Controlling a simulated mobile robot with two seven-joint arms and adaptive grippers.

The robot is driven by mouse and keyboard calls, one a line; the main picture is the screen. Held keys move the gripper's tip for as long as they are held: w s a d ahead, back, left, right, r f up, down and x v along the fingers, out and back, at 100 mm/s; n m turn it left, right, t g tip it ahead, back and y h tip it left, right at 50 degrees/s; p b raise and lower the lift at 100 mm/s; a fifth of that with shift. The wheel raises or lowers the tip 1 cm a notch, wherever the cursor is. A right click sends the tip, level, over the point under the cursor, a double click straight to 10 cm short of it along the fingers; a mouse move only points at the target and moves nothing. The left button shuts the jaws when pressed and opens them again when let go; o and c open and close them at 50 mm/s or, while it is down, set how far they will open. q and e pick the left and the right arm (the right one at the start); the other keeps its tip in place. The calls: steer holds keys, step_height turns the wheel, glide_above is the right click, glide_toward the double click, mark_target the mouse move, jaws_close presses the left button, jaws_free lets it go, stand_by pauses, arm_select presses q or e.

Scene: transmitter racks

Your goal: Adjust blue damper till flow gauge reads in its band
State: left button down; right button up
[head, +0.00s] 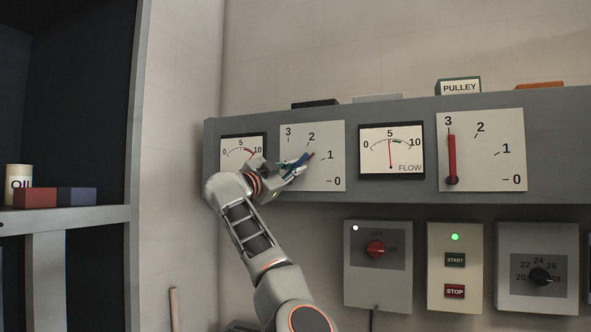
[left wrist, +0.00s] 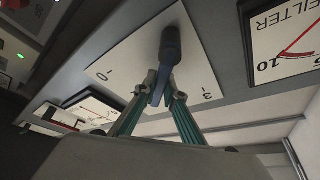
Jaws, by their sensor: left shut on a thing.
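The blue damper lever (head: 302,159) stands out from a white plate (head: 325,183) marked 0 to 3. My left gripper (head: 292,166) is shut on this lever and covers part of it. The lever's tip seems to lie between 1 and 2. In the left wrist view the blue lever (left wrist: 170,50) runs down between my teal-sided left gripper fingers (left wrist: 160,94), with 0 and 3 visible either side. The flow gauge (head: 391,156) has its red needle near upright, close to 5. A short dark green band appears just right of the needle, too small to place exactly.
A red lever (head: 452,158) on the right plate points at 3. The filter gauge (head: 233,144) is partly behind my left arm. Below are a red-knob switch box (head: 376,295), a start/stop box (head: 455,300) and a dial box (head: 537,300). A shelf (head: 80,217) stands left.

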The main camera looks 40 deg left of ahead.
arm_select(q)
steer(key=shift+s+a+r+n+y+b, duration=0.3)
steer(key=shift+s+a+r+b, duration=0.05)
steer(key=shift+a+r+b, duration=0.15)
steer(key=shift+s+a+r+n+t+b, duration=0.1)
steer(key=shift+a+r+n+t+b, duration=0.25)
steer(key=shift+n+b, duration=0.5)
steer(key=shift+r+n+y+p, duration=0.15)
steer(key=shift+n+y+p, duration=0.25)
steer(key=shift+y, duration=0.2)
steer(key=shift+p, duration=0.3)
steer(key=shift+w+d+n+p, duration=0.2)
steer(key=shift+n+p, duration=0.2)
steer(key=shift+n, duration=0.35)
steer(key=shift+a+f+n+t, duration=0.1)
steer(key=shift+f+n+t, duration=0.15)
steer(key=shift+n, duration=0.15)
steer(key=shift+f, duration=0.1)
